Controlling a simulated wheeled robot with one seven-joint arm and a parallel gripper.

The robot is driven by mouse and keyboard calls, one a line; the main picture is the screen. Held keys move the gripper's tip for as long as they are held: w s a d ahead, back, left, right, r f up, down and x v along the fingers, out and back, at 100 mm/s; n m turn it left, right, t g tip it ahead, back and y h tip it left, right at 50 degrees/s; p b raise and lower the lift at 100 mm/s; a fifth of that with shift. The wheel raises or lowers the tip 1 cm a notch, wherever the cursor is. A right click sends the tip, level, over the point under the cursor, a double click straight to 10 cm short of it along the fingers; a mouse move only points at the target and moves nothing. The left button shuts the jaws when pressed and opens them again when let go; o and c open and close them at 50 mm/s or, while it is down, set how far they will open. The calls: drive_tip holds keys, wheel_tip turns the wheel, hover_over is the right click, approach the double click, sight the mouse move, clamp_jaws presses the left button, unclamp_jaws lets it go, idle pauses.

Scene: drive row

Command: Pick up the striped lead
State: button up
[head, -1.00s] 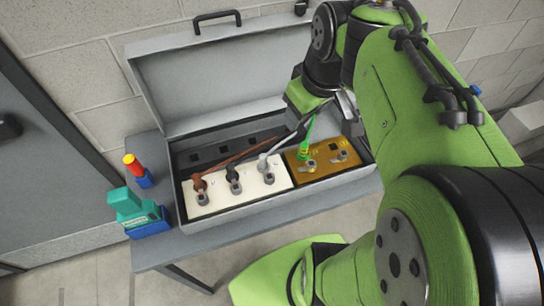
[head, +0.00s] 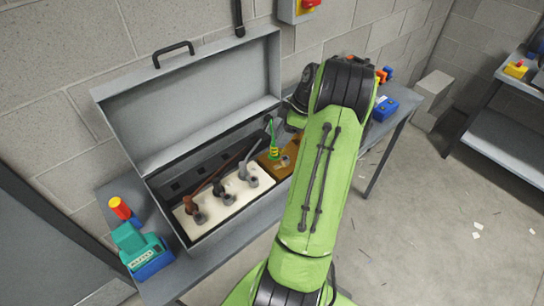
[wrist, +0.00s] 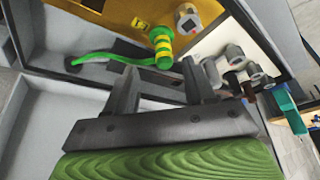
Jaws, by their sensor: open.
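The striped lead is a green cable with a yellow-banded plug (head: 274,152). It stands at the ochre panel (head: 283,166) in the right part of the open grey case (head: 185,236). In the wrist view the striped plug (wrist: 162,46) lies just beyond my fingertips, and its green cable runs left across the view. My gripper (wrist: 159,78) is open, with nothing between its fingers; the plug looks apart from both. In the head view my arm hides the gripper.
A white panel (head: 240,194) beside the ochre one holds brown, black and grey leads. The raised lid (head: 190,105) stands behind. A teal-and-blue device (head: 140,248) and a red-yellow item (head: 120,208) stand left of the case; a blue item (head: 384,108) stands right.

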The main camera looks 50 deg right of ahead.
sight(274, 148)
drive_tip(key=x, duration=0.3)
drive_tip(key=b+x, duration=0.1)
drive_tip(key=x, duration=0.3)
drive_tip(key=shift+s+a, duration=0.15)
drive_tip(key=shift+a, duration=0.1)
drive_tip(key=c, duration=0.9)
